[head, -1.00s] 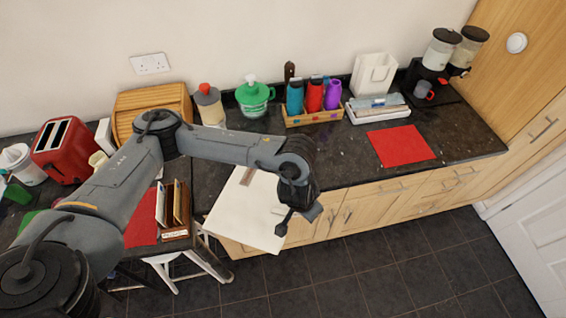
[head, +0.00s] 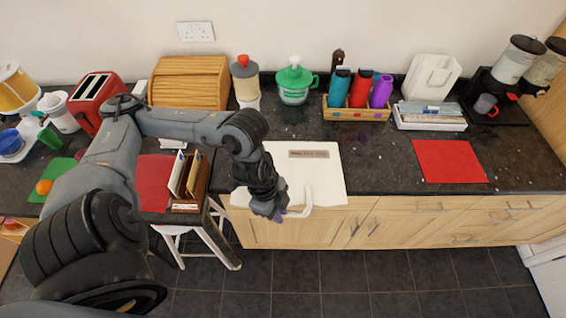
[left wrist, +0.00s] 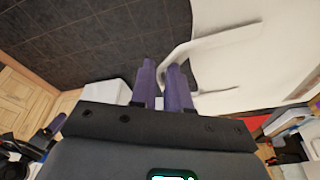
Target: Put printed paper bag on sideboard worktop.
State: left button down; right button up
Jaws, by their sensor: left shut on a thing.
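The printed paper bag (head: 315,175) is white with a brown printed label. In the head view it overlaps the front edge of the dark granite sideboard worktop (head: 375,150) and the cabinet front below. I cannot tell whether it touches the worktop. My left gripper (head: 272,212) is at its lower left, shut on its white handle (head: 300,208). In the left wrist view the purple fingers (left wrist: 165,78) are close together at the handle (left wrist: 205,45), with the bag (left wrist: 245,65) to their right. My right gripper is not in view.
A wooden letter holder (head: 190,185) stands left of my gripper, near a white stool (head: 205,245). Behind the bag are a green lidded jar (head: 294,82) and a wooden bottle caddy (head: 357,113). A red mat (head: 448,162) lies to the right. Bare worktop lies between the bag and mat.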

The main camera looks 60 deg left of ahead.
aim_at(302, 200)
pick_arm(q)
jog(key=shift+a+f, duration=0.2)
jog(key=shift+a, duration=0.1)
jog(key=shift+s+a+f, duration=0.2)
jog(key=shift+a+f, duration=0.05)
jog(key=shift+f, duration=0.35)
jog(key=shift+w+f, duration=0.2)
jog(key=shift+f, duration=0.1)
jog(key=w, duration=0.4)
jog(key=w+d+r, duration=0.1)
jog(key=w, duration=0.1)
jog(key=shift+w+r+p, duration=0.1)
jog(key=shift+w+p, duration=0.2)
jog(key=shift+w, duration=0.05)
jog(key=shift+w+d+r, duration=0.1)
jog(key=shift+w+r, duration=0.1)
jog(key=shift+r, duration=0.05)
jog(key=shift+w, duration=0.1)
jog(key=a+f+b, duration=0.1)
jog(key=s+a+f+b, duration=0.1)
jog(key=a, duration=0.1)
jog(key=a+b, duration=0.1)
jog(key=a, duration=0.1)
jog(key=shift+s+f, duration=0.25)
jog(key=shift+f, duration=0.15)
jog(key=s+a+f+p, duration=0.1)
jog(key=a+f+p, duration=0.1)
jog(key=a+f, duration=0.4)
jog(key=shift+s+f, duration=0.4)
jog(key=shift+f, duration=0.45)
